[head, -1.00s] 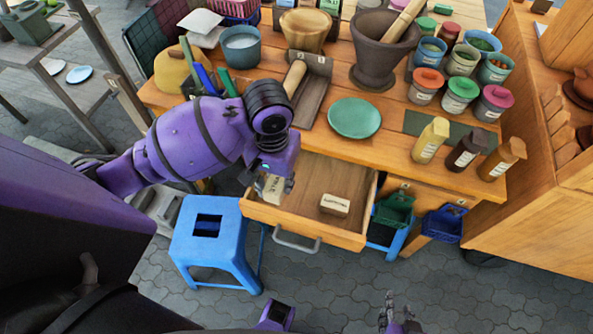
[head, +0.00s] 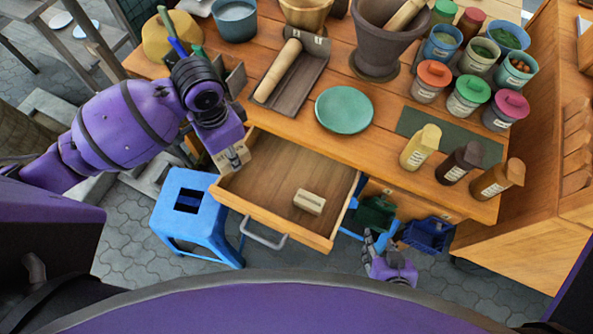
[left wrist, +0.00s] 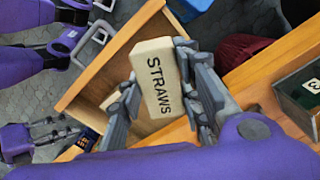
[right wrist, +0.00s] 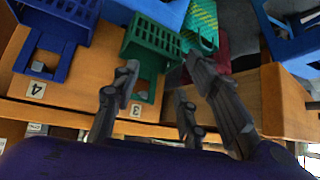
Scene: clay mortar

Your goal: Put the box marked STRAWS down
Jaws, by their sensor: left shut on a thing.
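The STRAWS box (left wrist: 158,78) is a small cream block with dark lettering. My left gripper (left wrist: 160,85) is shut on it, one finger on each side. In the head view the box (head: 236,157) hangs from my left gripper (head: 230,153) near the left wall of the open drawer (head: 262,192); I cannot tell its exact height. My right gripper (head: 374,250) is low, right of the drawer front and close to the green basket. Its fingers are apart and empty in the right wrist view (right wrist: 160,85).
A second small cream box (head: 309,201) lies in the drawer, whose floor is otherwise clear. A blue stool (head: 197,215) stands left of it. Green (head: 376,212) and blue (head: 427,235) baskets hang to the right. A green plate (head: 344,110) and several jars occupy the tabletop.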

